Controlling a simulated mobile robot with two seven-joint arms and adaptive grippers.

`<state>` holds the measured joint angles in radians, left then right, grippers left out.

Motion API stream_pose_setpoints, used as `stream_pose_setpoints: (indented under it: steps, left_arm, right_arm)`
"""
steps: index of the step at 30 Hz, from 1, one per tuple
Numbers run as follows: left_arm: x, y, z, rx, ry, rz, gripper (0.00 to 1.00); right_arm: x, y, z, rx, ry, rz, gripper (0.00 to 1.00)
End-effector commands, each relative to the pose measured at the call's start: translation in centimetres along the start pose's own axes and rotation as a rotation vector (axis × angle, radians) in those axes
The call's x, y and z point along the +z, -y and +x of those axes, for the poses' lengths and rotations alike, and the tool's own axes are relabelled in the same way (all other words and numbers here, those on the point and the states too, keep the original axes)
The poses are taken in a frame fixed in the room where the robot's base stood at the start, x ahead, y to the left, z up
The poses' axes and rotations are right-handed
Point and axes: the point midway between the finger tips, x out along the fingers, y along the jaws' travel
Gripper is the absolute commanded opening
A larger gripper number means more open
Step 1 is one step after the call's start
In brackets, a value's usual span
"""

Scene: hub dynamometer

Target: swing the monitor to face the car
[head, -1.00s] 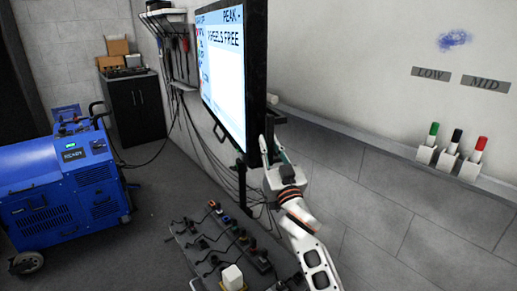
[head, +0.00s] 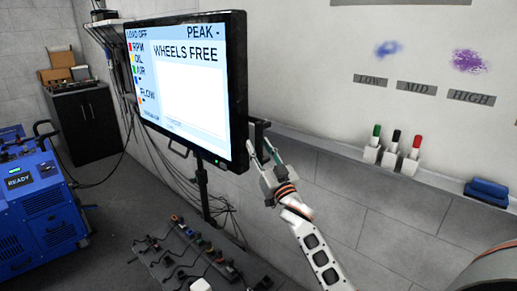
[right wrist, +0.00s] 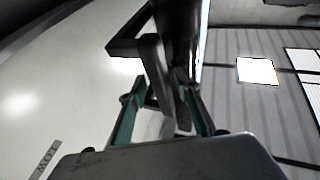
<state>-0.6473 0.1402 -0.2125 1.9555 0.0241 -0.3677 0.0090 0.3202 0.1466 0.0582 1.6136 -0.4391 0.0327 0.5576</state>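The monitor (head: 190,85) hangs on a dark stand in the head view. Its lit screen reads "WHEELS FREE" and is seen at an angle, facing left and toward my head camera. A black handle (head: 259,138) projects from the monitor's right side, behind the screen. My right gripper (head: 262,158) is at this handle. In the right wrist view the handle (right wrist: 152,65) runs between the two fingers (right wrist: 163,100), which look closed on it; the exact contact is partly hidden. My left gripper is not in view. No car is clearly recognisable.
A blue machine (head: 40,205) reading "READY" stands at left. Below the monitor is a bench (head: 165,270) with several plugs and cables. Cables hang behind the stand.

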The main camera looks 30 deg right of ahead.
Motion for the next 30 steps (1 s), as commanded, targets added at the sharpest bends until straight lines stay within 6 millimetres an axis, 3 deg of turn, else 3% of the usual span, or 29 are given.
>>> stream_pose_setpoints:
  steps: [7,11,24,30]
  left_arm:
    - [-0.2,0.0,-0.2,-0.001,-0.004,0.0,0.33]
    - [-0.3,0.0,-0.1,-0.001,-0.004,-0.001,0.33]
    - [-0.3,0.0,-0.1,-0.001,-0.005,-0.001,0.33]
    - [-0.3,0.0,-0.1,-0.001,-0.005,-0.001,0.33]
  right_arm:
    - [0.1,0.1,-0.2,-0.002,0.001,0.001,0.32]
    - [0.2,0.1,-1.3,-0.002,0.003,0.002,0.32]
    - [0.1,0.1,-9.4,-0.001,0.003,0.001,0.32]
    - [0.0,0.0,-11.5,0.0,0.001,0.001,0.32]
